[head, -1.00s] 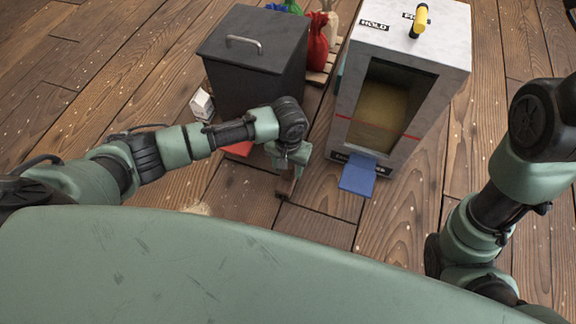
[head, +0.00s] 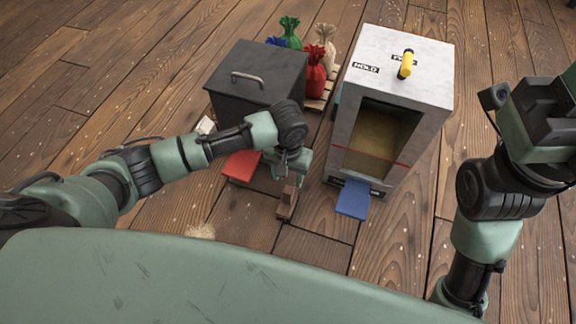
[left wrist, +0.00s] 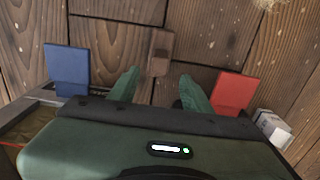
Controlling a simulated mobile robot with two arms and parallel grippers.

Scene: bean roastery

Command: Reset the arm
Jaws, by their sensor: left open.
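My left arm reaches in from the left in the head view, and its gripper (head: 287,183) hangs low in front of the dark bin and the grey cabinet.
The grey cabinet (head: 345,110) has a yellow handle (head: 406,64) on top and a blue flap (head: 354,198) at its foot. The dark lidded bin (head: 230,95) has a red flap (head: 241,165). Colored sacks (head: 316,68) stand behind on a pallet.

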